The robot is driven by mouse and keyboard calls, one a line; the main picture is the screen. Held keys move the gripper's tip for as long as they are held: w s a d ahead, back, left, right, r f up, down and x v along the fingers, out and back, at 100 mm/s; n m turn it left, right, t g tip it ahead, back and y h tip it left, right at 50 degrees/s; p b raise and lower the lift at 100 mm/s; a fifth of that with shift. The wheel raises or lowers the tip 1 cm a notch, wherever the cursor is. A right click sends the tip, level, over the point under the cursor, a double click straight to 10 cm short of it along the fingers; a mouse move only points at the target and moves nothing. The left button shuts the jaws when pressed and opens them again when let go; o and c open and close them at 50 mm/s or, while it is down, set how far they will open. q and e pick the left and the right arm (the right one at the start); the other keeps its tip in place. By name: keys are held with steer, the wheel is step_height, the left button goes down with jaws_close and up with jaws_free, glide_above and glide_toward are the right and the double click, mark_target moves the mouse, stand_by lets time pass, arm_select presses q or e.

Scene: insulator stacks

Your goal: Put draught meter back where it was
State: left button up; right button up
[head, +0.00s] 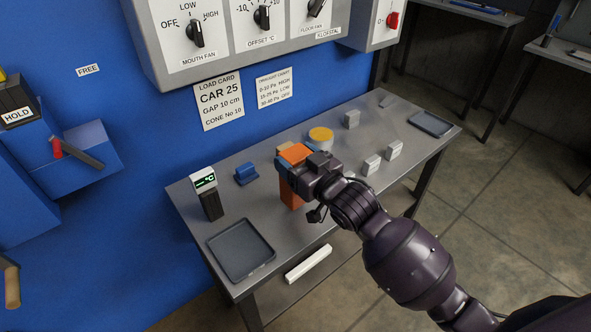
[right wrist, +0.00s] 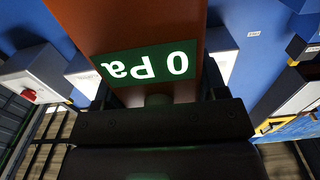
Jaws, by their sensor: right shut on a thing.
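The draught meter (head: 291,196) is an orange upright body above the middle of the grey table. My right gripper (head: 294,163) is shut on it near its top, with the fingers around its sides. I cannot tell whether its foot touches the table. In the right wrist view the draught meter (right wrist: 130,22) fills the upper middle, and its green display reads "0 Pa" upside down. A small blue holder (head: 246,174) stands empty on the table, left of the meter. My left gripper is not in view.
A black meter with a green display (head: 208,194) stands left on the table (head: 228,212), behind a dark tray (head: 241,251). A yellow-topped round thing (head: 320,136) and several pale blocks lie to the right, with another tray (head: 432,123) at the far end. A blue wall rises behind.

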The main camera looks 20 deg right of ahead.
steer(key=shift+f, duration=1.5)
steer(key=o, duration=1.4)
steer(key=shift+f, duration=0.15)
steer(key=v, duration=1.2)
steer(key=s+d+f+m+g+h, duration=0.1)
steer(key=s+d+f+g+h, duration=0.1)
steer(key=s+f, duration=0.3)
steer(key=s+d+f+m+g+h, duration=0.1)
steer(key=s+d+f+g+h, duration=0.1)
steer(key=s+f, duration=0.3)
steer(key=s+d+f+g+h, duration=0.2)
steer(key=s+f, duration=0.3)
steer(key=f, duration=0.5)
steer(key=shift+s+d+f+m, duration=0.1)
steer(key=shift+s+f+m, duration=0.05)
steer(key=shift+s+m, duration=0.25)
